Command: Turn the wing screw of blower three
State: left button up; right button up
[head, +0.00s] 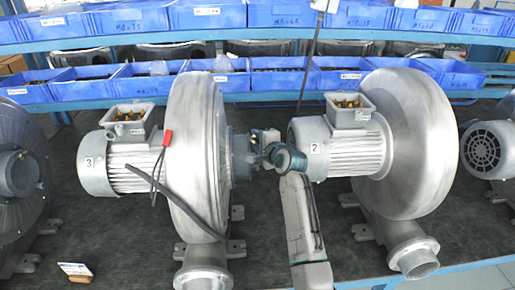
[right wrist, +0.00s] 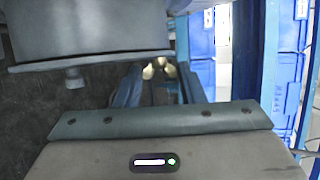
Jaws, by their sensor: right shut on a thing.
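Blower three (head: 198,140), a grey metal fan housing with its motor marked 3, stands left of the middle in the head view. My right gripper (head: 250,158) reaches to the right side of its housing. In the right wrist view, my right gripper's fingers (right wrist: 158,80) are shut on the wing screw (right wrist: 160,65), a small brass-coloured piece at their tips. The fingers and wrist hide the screw in the head view. How far the screw is turned cannot be told. My left gripper is not in view.
Blower two (head: 405,140) stands close to the right of my right gripper. Further blowers show at the left and right edges. A dark cable and a red-ended lead (head: 166,138) hang at blower three. Blue bins (head: 210,80) line the shelves behind. A small card (head: 75,270) stands in front.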

jog(key=shift+f+t+b, duration=0.15)
jog(key=shift+t+b, duration=0.25)
jog(key=shift+b, duration=0.2)
jog(key=o, duration=1)
jog(key=shift+s, duration=0.15)
jog(key=shift+b+v, duration=1.6)
jog(key=shift+v, duration=3.75)
jog(key=shift+d, duration=0.15)
